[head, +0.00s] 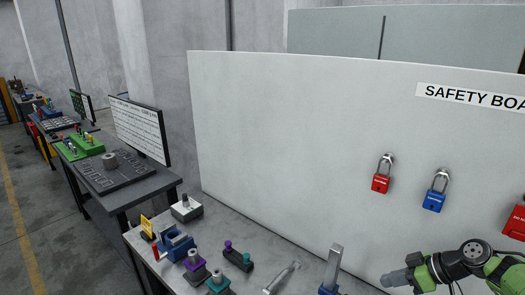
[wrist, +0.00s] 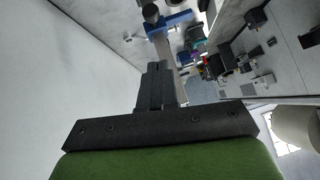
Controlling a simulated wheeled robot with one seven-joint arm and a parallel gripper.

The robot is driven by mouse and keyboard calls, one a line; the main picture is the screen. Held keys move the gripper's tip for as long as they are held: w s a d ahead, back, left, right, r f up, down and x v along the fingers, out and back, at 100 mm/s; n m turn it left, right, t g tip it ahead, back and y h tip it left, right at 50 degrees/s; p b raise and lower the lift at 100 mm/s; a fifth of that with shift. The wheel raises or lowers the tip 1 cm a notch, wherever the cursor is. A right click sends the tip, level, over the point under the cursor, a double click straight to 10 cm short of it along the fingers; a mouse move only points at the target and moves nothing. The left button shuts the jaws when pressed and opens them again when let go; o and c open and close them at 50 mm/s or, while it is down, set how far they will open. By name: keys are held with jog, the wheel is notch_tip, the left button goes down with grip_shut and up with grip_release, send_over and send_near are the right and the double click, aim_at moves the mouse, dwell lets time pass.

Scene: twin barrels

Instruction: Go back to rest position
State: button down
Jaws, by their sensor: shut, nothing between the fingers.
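My gripper (head: 396,278) shows at the lower right of the head view, in front of the white safety board (head: 290,130). Its dark fingers point left. In the wrist view my gripper (wrist: 157,75) has its fingers together, with nothing between them. It is apart from the bench items. My green and black arm runs off the right edge of the head view.
A grey workbench (head: 250,237) below the board carries a grey upright piece on a blue base (head: 333,270), a blue vise (head: 177,243) and several small tools. A red padlock (head: 380,183) and a blue padlock (head: 433,201) hang on the board. Open floor (head: 50,225) lies left.

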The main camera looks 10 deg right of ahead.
jog(key=s+a+r+m+g+h, duration=0.1)
jog(key=s+a+r+g+h, duration=0.2)
jog(key=a, duration=0.6)
jog(key=a+r+m+h, duration=0.1)
jog(key=a+r+h, duration=0.1)
jog(key=a+r, duration=0.55)
jog(key=s+a+r+m+t+h, duration=0.1)
jog(key=s+a, duration=0.3)
jog(key=s, duration=0.4)
jog(key=s+a+m+t+h, duration=0.1)
jog(key=s+a+m, duration=0.3)
jog(key=s, duration=0.5)
jog(key=shift+a+r+t, duration=0.15)
jog(key=shift+r+t, duration=0.2)
jog(key=shift+t, duration=0.15)
jog(key=shift+s, duration=0.1)
